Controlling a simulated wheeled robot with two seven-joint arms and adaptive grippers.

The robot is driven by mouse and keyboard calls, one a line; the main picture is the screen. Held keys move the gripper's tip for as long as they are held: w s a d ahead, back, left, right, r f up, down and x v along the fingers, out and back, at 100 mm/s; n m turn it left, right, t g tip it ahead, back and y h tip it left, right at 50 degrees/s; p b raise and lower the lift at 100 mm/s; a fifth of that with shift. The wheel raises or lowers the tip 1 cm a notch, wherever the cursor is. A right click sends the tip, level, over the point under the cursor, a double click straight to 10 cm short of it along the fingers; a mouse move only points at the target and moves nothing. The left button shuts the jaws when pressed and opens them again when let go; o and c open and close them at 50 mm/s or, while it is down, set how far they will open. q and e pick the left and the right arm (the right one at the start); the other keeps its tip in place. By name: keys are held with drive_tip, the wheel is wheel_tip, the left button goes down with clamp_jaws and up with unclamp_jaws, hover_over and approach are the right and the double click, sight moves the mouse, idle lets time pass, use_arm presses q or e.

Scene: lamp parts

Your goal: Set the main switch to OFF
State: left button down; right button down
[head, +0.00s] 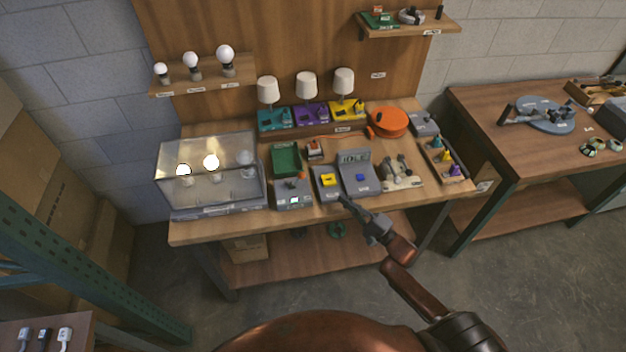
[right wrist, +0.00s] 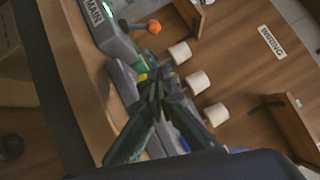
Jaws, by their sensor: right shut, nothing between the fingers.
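The main switch is a grey box (head: 292,196) on the bench front, with a lit green window and a small orange knob (head: 301,175). In the right wrist view the box (right wrist: 92,22) bears the word MAIN, and the orange ball knob (right wrist: 154,26) sits on a lever. My right gripper (head: 346,202) is shut and empty, right of the main switch, near the front of the grey boxes. Its closed fingertips (right wrist: 154,88) show in the right wrist view, apart from the knob. My left gripper is out of view.
A grey box with a yellow part (head: 328,181) and a grey unit with a blue button (head: 360,178) stand right of the switch. A glass case (head: 210,176) with two lit bulbs stands left. Lamps with white shades (head: 306,84) stand behind.

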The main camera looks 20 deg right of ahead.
sight(297, 180)
drive_tip(key=shift+w, duration=0.15)
drive_tip(key=shift+w+a, duration=0.2)
drive_tip(key=shift+w, duration=0.1)
drive_tip(key=x, duration=0.9)
drive_tip(key=shift+w+r, duration=0.1)
drive_tip(key=shift+w, duration=0.1)
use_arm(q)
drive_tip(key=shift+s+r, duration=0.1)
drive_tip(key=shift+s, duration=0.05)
use_arm(e)
drive_tip(key=shift+w+a+r, duration=0.15)
drive_tip(key=shift+w+a, duration=0.05)
drive_tip(key=shift+a, duration=0.4)
drive_tip(key=shift+w+a+r, duration=0.15)
drive_tip(key=shift+w+a, duration=0.05)
drive_tip(key=shift+a, duration=0.35)
drive_tip(key=shift+w+a+r, duration=0.2)
drive_tip(key=shift+w+a, duration=0.05)
drive_tip(key=shift+a, duration=0.35)
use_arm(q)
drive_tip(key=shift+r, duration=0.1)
use_arm(e)
drive_tip(key=shift+r, duration=0.1)
